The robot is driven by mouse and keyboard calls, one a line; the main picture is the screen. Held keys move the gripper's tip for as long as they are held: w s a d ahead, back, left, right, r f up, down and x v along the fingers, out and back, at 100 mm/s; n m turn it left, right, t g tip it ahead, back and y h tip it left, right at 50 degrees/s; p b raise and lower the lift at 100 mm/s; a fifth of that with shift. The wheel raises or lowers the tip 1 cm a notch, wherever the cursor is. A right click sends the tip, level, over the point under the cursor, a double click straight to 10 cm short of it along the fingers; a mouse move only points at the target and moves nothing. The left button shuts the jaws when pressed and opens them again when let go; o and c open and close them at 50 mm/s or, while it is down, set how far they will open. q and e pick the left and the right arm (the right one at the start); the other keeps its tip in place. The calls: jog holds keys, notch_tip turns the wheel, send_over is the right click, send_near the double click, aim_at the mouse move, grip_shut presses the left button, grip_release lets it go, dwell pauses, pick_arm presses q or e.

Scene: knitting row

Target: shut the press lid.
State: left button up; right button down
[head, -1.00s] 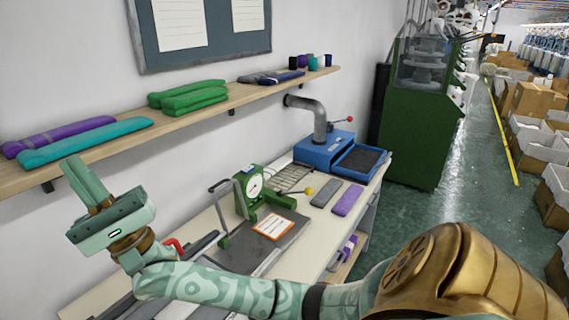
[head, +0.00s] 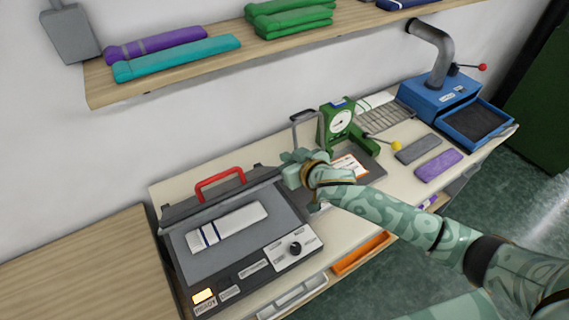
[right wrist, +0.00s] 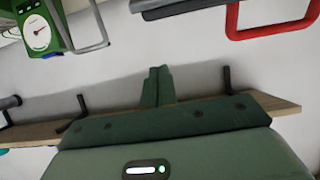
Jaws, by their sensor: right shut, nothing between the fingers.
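The press (head: 262,262) stands at the left end of the bench with its lid (head: 180,211) open, raised at the back. A red handle (head: 220,180) sticks up from the lid. A white sock-like piece with dark blue stripes (head: 227,227) lies on the press bed. My right gripper (head: 293,162) is shut and empty, just beyond the lid's right end. In the right wrist view its fingers (right wrist: 157,85) are together, apart from the red handle (right wrist: 275,22) and the lid's dark edge (right wrist: 175,8). My left gripper is not in view.
A blue box machine (head: 438,95) is farther right. A wall shelf (head: 200,75) with folded textiles hangs above. A wooden tabletop (head: 80,268) adjoins at left.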

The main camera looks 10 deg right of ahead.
jog(key=x, duration=0.6)
jog(key=shift+a+b, duration=0.1)
jog(key=shift+b, duration=0.25)
jog(key=shift+s+f, duration=0.3)
jog(key=shift+f, duration=0.3)
jog(key=shift+s+f, duration=0.35)
jog(key=shift+f, duration=0.3)
jog(key=shift+s+d+f, duration=0.35)
jog(key=shift+s, duration=0.1)
jog(key=shift+w, duration=0.1)
